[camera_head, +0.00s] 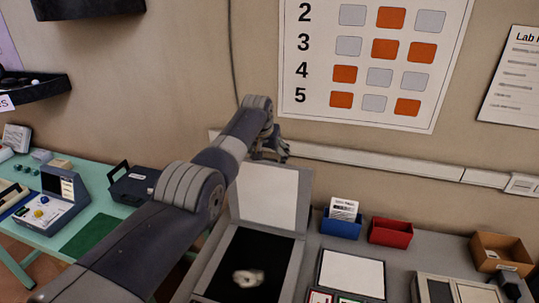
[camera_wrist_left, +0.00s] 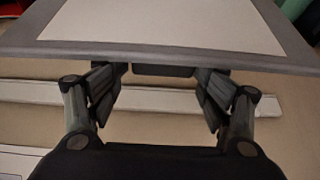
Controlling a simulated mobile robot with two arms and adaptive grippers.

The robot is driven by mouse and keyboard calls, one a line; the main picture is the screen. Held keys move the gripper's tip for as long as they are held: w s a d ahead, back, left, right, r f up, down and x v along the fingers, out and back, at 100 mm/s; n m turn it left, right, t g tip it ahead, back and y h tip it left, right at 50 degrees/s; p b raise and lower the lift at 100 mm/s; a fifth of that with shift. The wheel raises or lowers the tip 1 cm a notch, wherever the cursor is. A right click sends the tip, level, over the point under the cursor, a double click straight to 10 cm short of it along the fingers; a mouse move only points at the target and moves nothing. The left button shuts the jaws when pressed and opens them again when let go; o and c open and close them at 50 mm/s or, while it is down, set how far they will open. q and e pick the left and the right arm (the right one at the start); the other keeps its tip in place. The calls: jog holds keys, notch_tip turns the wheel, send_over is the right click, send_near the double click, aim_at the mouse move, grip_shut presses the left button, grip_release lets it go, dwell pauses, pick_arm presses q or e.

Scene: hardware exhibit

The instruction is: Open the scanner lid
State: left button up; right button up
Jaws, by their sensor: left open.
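The scanner (camera_head: 211,268) stands on the grey table, with a black scanning bed showing a pale round object (camera_head: 248,277) on it. Its lid (camera_head: 269,196) is raised and stands upright behind the bed, its white inner face toward me. My left gripper (camera_head: 272,150) is behind the lid's top edge, near the wall, partly hidden by my arm. In the left wrist view the lid (camera_wrist_left: 165,25) crosses the top of the picture, and my left gripper (camera_wrist_left: 163,85) has its fingers spread, with nothing between them. My right gripper is not in view.
A blue bin (camera_head: 340,228) with cards and a red bin (camera_head: 390,232) stand right of the lid. A cardboard box (camera_head: 500,254) is farther right. A wall rail (camera_head: 380,162) runs close behind the gripper. A green table (camera_head: 100,225) with devices is on the left.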

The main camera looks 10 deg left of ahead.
pick_arm(q)
jog(key=shift+f, duration=0.25)
jog(key=shift+r, duration=0.1)
jog(key=shift+s+a+r, duration=0.1)
jog(key=shift+r, duration=0.55)
jog(key=v, duration=1.1)
jog(key=shift+f, duration=0.1)
